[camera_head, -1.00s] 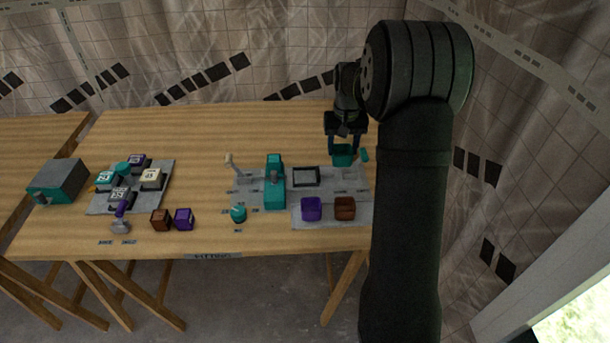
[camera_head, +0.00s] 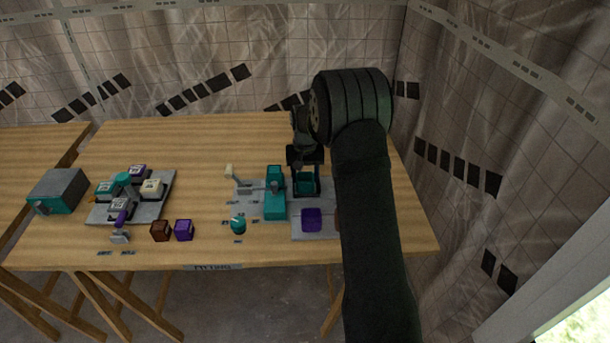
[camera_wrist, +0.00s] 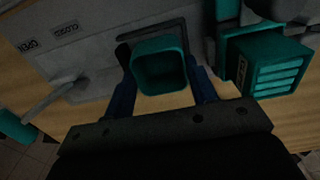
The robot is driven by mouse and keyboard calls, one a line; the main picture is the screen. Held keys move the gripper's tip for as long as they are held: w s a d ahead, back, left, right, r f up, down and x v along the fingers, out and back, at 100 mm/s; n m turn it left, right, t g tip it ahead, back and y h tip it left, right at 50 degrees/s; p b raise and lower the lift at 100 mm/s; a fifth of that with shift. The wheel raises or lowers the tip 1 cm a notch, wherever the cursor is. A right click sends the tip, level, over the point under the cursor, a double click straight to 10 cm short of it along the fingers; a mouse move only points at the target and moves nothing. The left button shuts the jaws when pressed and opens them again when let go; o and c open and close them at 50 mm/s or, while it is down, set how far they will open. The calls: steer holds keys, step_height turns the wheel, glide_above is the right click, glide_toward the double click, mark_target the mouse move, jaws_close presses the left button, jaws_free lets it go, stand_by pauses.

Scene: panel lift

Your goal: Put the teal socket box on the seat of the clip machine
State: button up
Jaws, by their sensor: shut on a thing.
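The teal socket box (camera_head: 305,186), a small open-topped cup, is held upright between the two fingers of my gripper (camera_head: 305,184). In the wrist view, the box (camera_wrist: 160,66) sits between the blue-lit fingers (camera_wrist: 162,88). My gripper is shut on it. The clip machine (camera_head: 275,192) is a teal block with a grey part on top, just left of the gripper in the head view. Its seat, a dark square frame (camera_wrist: 124,52), shows partly behind the box in the wrist view. The box overlaps the frame; I cannot tell whether they touch.
A lever (camera_wrist: 60,95) with OPEN and CLOSED labels lies beside the seat. A purple bin (camera_head: 312,219) stands in front; the brown bin is mostly hidden by my arm.

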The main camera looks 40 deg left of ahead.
steer(key=shift+f, duration=0.2)
steer(key=o, duration=1)
steer(key=shift+f, duration=0.1)
steer(key=shift+c, duration=0.2)
step_height(320, 180, up, 12)
steer(key=shift+r, duration=0.2)
steer(key=shift+f, duration=0.1)
step_height(320, 180, down, 12)
steer(key=shift+f, duration=0.25)
step_height(320, 180, up, 3)
steer(key=shift+f, duration=0.15)
steer(key=shift+r, duration=0.55)
